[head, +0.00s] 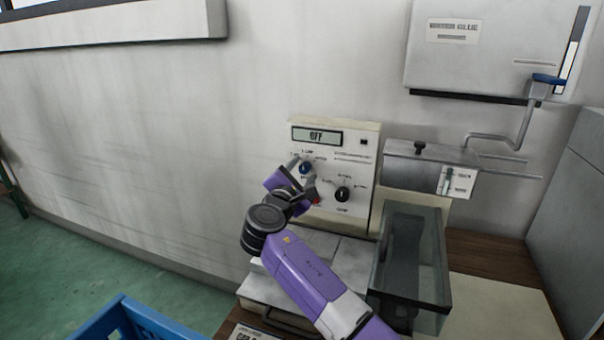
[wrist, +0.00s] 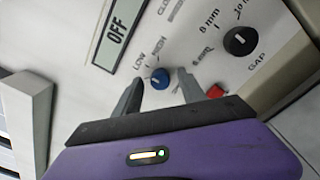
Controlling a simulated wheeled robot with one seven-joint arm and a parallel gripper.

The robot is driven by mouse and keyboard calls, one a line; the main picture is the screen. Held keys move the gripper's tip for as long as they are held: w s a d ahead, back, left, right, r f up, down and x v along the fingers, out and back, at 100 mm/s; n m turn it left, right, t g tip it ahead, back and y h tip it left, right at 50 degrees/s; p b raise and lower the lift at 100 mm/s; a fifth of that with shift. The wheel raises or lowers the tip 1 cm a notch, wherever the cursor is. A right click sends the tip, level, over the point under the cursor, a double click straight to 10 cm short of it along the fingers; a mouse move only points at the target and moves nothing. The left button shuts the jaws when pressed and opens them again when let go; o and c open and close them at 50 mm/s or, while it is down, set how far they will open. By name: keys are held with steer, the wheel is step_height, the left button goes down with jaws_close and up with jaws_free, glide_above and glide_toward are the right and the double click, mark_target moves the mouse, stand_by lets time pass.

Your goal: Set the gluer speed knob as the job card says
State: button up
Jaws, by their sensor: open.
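The blue knob (head: 305,168) sits on the cream control panel (head: 363,160), and it also shows in the wrist view (wrist: 159,78). LOW and part of another label are printed around it; a further label is partly hidden by a finger. I cannot tell surely where its pointer stands. The display (head: 317,136) above reads OFF, also in the wrist view (wrist: 119,32). My gripper (head: 298,183) is open in front of the panel. In the wrist view its fingers (wrist: 160,84) are on either side of the blue knob, with gaps visible.
A black GAP knob (wrist: 240,40) with millimetre marks and a red button (wrist: 215,91) are right of the blue knob. A clear-walled tank (head: 412,265) stands right of my arm. A printed card (head: 250,334) is cut off below. A blue crate (head: 135,322) is lower left.

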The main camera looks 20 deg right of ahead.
steer(key=shift+c, duration=0.3)
jaws_close()
steer(key=shift+f+b, duration=0.1)
steer(key=shift+b, duration=0.2)
steer(key=shift+f+m+b, duration=0.15)
steer(key=shift+m+b, duration=0.7)
steer(key=shift+m, duration=0.25)
steer(key=m+b, duration=0.3)
steer(key=shift+f, duration=0.15)
steer(key=m+b, duration=0.4)
steer(key=m, duration=0.1)
steer(key=shift+r, duration=0.2)
